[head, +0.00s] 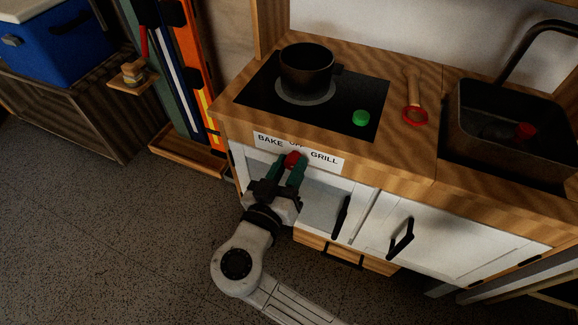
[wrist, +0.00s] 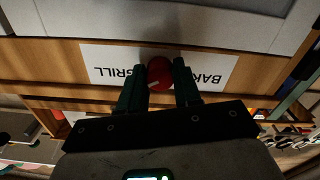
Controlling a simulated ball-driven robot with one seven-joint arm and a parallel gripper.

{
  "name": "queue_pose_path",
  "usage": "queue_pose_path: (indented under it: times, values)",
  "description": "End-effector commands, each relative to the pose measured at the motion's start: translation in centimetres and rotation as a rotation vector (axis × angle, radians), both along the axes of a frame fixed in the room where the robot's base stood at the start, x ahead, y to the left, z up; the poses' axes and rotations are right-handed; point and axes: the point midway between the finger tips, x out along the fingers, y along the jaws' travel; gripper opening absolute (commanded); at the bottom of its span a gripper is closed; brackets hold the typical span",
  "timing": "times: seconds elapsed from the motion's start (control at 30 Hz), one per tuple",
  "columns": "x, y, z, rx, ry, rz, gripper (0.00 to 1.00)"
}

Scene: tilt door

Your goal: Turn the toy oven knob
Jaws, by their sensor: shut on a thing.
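The red toy oven knob (head: 292,159) sits on the front of the toy kitchen, on a white label strip (head: 325,160) reading BAKE, OFF and GRILL. In the wrist view the knob (wrist: 160,73) is between the green fingertips, and a pale mark shows on its lower face. My gripper (head: 289,169) is shut on the knob, one finger on each side. In the wrist view my gripper (wrist: 160,84) hides part of the label, and the picture is upside down. The oven door (head: 320,205) below is closed.
A black pot (head: 307,66) stands on the dark hob (head: 345,112), near a green round piece (head: 361,118). A black handle (head: 401,238) juts from the white cupboard. The floor (head: 110,235) at left is clear.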

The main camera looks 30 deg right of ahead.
Motion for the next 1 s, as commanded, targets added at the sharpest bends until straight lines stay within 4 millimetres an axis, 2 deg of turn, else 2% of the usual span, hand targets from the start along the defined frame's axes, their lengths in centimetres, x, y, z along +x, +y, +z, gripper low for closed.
queue_pose_path:
  times: [0.37,1.0]
  values:
    - [-0.01,0.01,0.29,-0.081,0.113,0.001,0.02]
    - [-0.05,-0.01,0.40,-0.421,0.583,0.002,0.02]
